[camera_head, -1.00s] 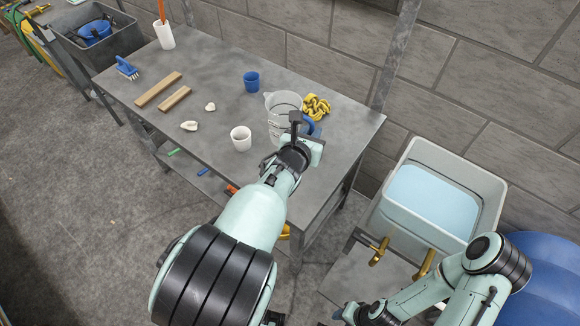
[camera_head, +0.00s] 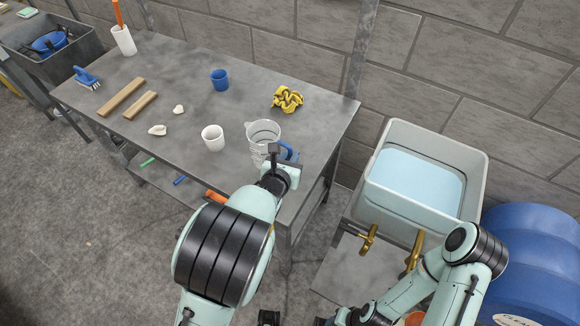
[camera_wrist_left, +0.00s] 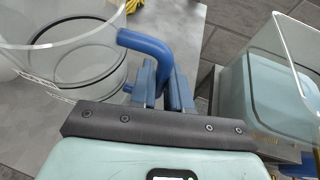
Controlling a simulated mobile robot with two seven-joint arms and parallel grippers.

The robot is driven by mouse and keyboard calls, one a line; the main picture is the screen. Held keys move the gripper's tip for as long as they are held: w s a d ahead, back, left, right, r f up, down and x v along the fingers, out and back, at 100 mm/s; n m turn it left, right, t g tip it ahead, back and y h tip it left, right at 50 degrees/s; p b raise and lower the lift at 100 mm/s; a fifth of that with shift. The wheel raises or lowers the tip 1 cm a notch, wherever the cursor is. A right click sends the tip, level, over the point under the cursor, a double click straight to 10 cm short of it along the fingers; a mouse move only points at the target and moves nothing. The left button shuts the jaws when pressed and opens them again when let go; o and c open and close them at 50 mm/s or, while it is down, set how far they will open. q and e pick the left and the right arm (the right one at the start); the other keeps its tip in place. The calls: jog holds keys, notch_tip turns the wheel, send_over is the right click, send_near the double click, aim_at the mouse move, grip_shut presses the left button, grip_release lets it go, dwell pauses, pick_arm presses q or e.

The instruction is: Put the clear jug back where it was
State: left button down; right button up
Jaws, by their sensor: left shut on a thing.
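The clear jug (camera_head: 262,137) stands upright over the right part of the grey table, near its front edge. Its blue handle (camera_head: 289,151) faces right. My left gripper (camera_head: 282,160) is shut on this handle. In the left wrist view the blue handle (camera_wrist_left: 147,45) sits between the fingers (camera_wrist_left: 163,88), and the jug's clear wall (camera_wrist_left: 75,55) is at the left. I cannot tell whether the jug's base touches the table. My right arm is at the lower right; its gripper (camera_head: 350,315) is partly cut off and its jaws are unclear.
On the table (camera_head: 190,60) are a yellow cloth-like bundle (camera_head: 287,99) behind the jug, a white cup (camera_head: 213,138) to its left, a blue cup (camera_head: 220,80), wooden strips (camera_head: 121,97) and a brush (camera_head: 87,78). A grey basin of water (camera_head: 415,180) stands right.

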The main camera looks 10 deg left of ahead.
pick_arm(q)
notch_tip(320, 180, down, 4)
jog(key=shift+f+b, duration=0.1)
jog(key=shift+b, duration=0.4)
jog(key=c, duration=1.4)
grip_release()
jog(key=shift+c, duration=0.2)
jog(key=o, duration=0.3)
jog(key=shift+o, duration=0.2)
